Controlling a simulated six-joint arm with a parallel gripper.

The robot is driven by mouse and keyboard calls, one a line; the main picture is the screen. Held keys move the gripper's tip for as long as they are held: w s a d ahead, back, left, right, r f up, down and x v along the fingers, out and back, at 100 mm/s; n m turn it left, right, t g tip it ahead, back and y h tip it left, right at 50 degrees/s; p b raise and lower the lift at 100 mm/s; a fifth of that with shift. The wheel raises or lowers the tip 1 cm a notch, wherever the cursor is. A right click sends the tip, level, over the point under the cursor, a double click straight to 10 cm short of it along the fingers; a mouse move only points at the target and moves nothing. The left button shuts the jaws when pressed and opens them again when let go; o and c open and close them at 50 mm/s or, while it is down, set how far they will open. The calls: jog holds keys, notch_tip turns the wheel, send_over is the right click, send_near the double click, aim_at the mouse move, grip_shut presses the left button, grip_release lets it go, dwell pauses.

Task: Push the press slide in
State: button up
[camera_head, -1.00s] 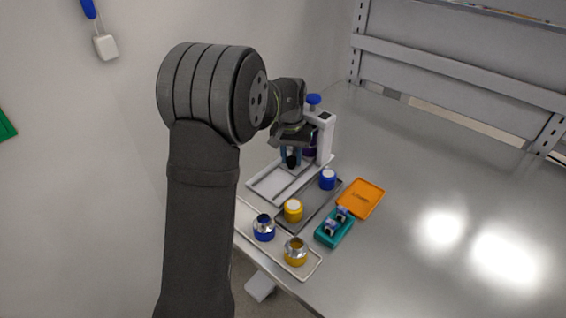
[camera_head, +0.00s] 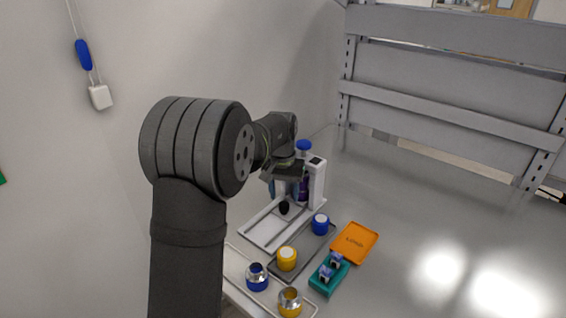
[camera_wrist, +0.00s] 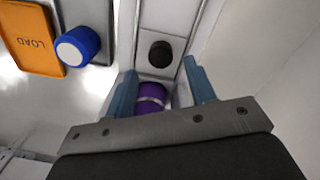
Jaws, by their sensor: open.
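The press (camera_head: 316,185) is a white frame with a long white base (camera_head: 262,235) carrying rails. A black knob (camera_wrist: 160,53), likely on the slide, stands between the rails; it also shows in the head view (camera_head: 284,208). A purple cylinder (camera_wrist: 151,92) lies behind it in the press, partly between my fingers in the wrist view. My gripper (camera_wrist: 159,82) is open, its two blue fingers apart, over the press and beside the knob, with nothing clearly held. In the head view my arm partly hides the press.
A blue-capped piece (camera_head: 320,224) and a yellow one (camera_head: 287,259) stand on a dark tray (camera_head: 300,253). An orange LOAD tray (camera_head: 355,242) and a teal holder (camera_head: 329,277) are to the right. Blue (camera_head: 257,277) and yellow (camera_head: 290,302) metal-topped parts stand in front. The table's right side is clear.

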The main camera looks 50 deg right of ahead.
aim_at(284, 204)
notch_tip(284, 204, up, 14)
jog(key=shift+w+a, duration=0.15)
jog(key=shift+w, duration=0.1)
jog(key=shift+f, duration=0.1)
dwell(0.5)
jog(key=f, duration=1.7)
jog(key=shift+s+f, duration=0.2)
jog(key=shift+s, duration=0.1)
jog(key=shift+r, duration=0.1)
